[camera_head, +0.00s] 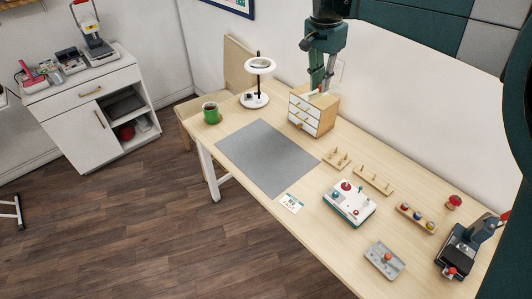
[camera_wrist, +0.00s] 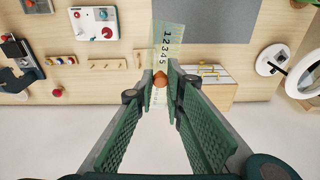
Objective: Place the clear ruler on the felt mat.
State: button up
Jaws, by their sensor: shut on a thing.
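My gripper (camera_head: 318,89) is above the small drawer cabinet at the back of the table. In the wrist view, my gripper (camera_wrist: 160,78) is shut on the clear ruler (camera_wrist: 167,44), a see-through, pale yellow-green strip with dark numbers. A round orange-brown knob (camera_wrist: 160,79) shows between the fingertips, seemingly on the ruler. The ruler is hard to make out in the head view. The felt mat (camera_head: 266,156) is a bare grey rectangle flat on the table, in front and left of the cabinet. Part of it shows at the top of the wrist view (camera_wrist: 214,18).
The wooden drawer cabinet (camera_head: 314,113) stands just below my gripper.

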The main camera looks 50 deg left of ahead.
jog(key=s+a+f+n, duration=0.2)
jog(key=s+a, duration=0.7)
jog(key=a, duration=0.4)
send_over(274, 159)
notch_tip(274, 159, down, 24)
jog(key=shift+s+d+f, duration=0.1)
jog(key=shift+s+f, duration=0.05)
jog(key=shift+f, duration=0.3)
jog(key=shift+s+d+f, duration=0.1)
jog(key=shift+s+f, duration=0.05)
jog(key=shift+f, duration=0.25)
jog(key=shift+f+b, duration=0.4)
jog(key=shift+f, duration=2.7)
jog(key=shift+f+b, duration=0.3)
jog(key=shift+f, duration=1.6)
jog(key=shift+f, duration=0.15)
jog(key=o, duration=0.8)
